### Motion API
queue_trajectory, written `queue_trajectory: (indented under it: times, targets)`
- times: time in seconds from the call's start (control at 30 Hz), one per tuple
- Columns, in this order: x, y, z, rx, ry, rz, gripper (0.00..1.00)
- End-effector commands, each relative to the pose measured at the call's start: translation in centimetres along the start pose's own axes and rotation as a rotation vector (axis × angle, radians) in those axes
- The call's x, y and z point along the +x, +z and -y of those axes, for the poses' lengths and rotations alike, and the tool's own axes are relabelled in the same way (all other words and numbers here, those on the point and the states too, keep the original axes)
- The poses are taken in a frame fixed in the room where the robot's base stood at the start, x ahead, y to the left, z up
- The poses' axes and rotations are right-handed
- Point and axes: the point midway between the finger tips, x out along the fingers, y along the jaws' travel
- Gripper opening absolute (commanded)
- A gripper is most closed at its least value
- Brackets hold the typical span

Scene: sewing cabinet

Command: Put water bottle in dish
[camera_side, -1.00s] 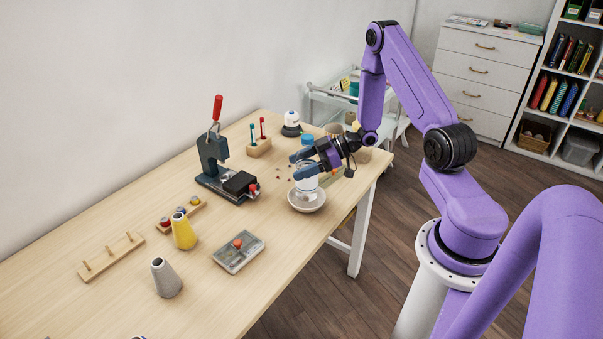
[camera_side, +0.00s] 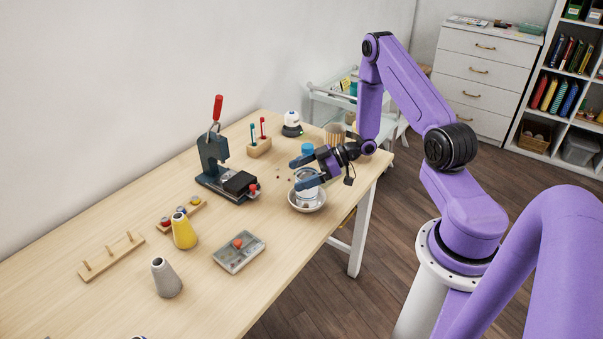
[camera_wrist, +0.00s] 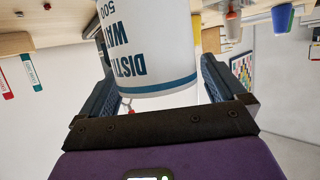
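The water bottle (camera_side: 308,173), white with a blue cap, stands upright in the round pale dish (camera_side: 307,209) near the table's right edge in the side view. My gripper (camera_side: 303,171) is around the bottle's upper body, one finger on each side. The fingers look spread, with a gap beside the bottle. In the wrist view the bottle (camera_wrist: 148,45) shows upside down between the two fingers, with blue lettering and a blue band. A gap shows between it and the right finger. The dish is not clearly seen there.
A dark press with a red handle (camera_side: 217,108) stands left of the dish. A grey tray (camera_side: 239,252), a yellow cone (camera_side: 183,231) and a grey cone (camera_side: 166,278) are nearer the front. Bare tabletop lies between.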

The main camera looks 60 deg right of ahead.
Motion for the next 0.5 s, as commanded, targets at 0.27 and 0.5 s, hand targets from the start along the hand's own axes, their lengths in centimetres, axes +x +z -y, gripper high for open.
queue_trajectory:
  times: [0.27, 0.5]
  targets:
    - [-1.4, -0.3, -0.1, 0.002, 0.005, 0.0, 0.98]
    - [-6.0, -0.3, -0.2, 0.0, 0.007, 0.001, 0.98]
